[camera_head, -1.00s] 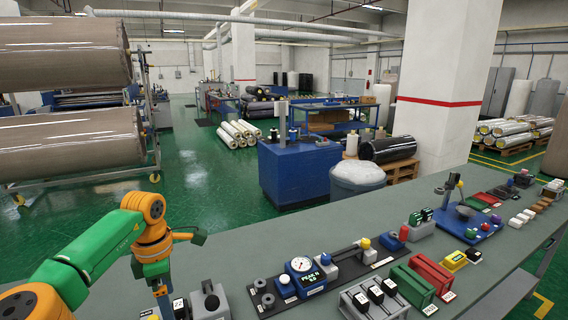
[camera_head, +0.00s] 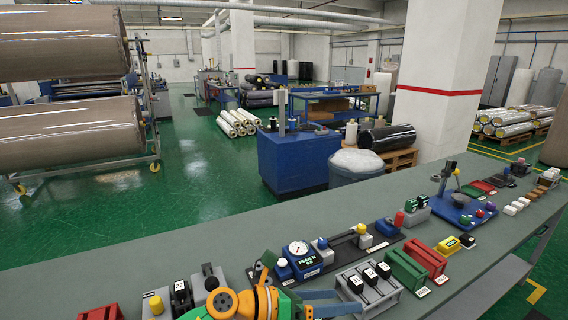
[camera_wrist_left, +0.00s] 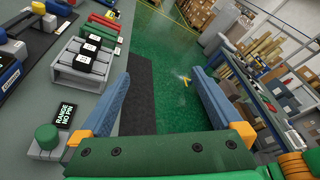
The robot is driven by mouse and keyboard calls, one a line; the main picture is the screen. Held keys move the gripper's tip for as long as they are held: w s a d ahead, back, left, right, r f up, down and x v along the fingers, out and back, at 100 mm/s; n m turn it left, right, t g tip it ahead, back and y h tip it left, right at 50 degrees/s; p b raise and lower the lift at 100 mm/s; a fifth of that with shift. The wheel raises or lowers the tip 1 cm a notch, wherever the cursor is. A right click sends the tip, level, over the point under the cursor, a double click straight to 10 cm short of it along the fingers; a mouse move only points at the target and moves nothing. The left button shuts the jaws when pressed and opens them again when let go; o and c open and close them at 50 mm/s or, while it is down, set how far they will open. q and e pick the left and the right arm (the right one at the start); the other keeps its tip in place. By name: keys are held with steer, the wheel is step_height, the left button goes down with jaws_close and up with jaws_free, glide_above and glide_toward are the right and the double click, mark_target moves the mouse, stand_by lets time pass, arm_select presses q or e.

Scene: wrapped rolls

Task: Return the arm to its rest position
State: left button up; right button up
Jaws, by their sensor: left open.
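My left gripper (camera_head: 335,302) is at the bottom middle of the head view, at the near side of the workbench (camera_head: 190,245). Its green and orange wrist is cut off by the lower frame edge. In the left wrist view its two blue fingers (camera_wrist_left: 160,75) are spread wide apart with nothing between them. Below them show the green floor and a dark strip. My right gripper is in neither view.
A green button (camera_wrist_left: 46,137) stands near the left finger in the wrist view. The bench's far left surface is clear.

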arm_select(q)
steer(key=w+a+r+n+t+y, duration=0.15)
steer(key=a+n+t+y, duration=0.35)
steer(key=n, duration=0.6)
steer(key=w+a+r+n+t, duration=0.1)
steer(key=w+a+n+t, duration=0.1)
steer(key=n+t, duration=0.75)
steer(key=s+a+f+n+g+y, duration=0.1)
steer(key=a+f+n+g+y, duration=0.1)
steer(key=a+f+n+y, duration=0.6)
steer(key=s+a+f+n+g+y, duration=0.1)
steer(key=s+a+f+n+g, duration=0.35)
steer(key=s, duration=0.35)
steer(key=s+a+f+n+g, duration=0.3)
steer(key=s+f+n, duration=0.15)
steer(key=s, duration=0.35)
steer(key=s+a+f+n+g+y, duration=0.1)
steer(key=s+a+f+n+g, duration=0.3)
steer(key=s, duration=0.3)
steer(key=s+f+g+b, duration=0.1)
steer(key=s+f+b, duration=0.2)
steer(key=f, duration=0.9)
steer(key=s+f+g+b, duration=0.2)
steer(key=f+b, duration=0.1)
steer(key=f, duration=0.9)
steer(key=s+a+f+b, duration=0.2)
steer(key=s+f+b, duration=0.2)
steer(key=s+f, duration=0.7)
steer(key=shift+f+g, duration=0.3)
steer(key=shift+f, duration=0.5)
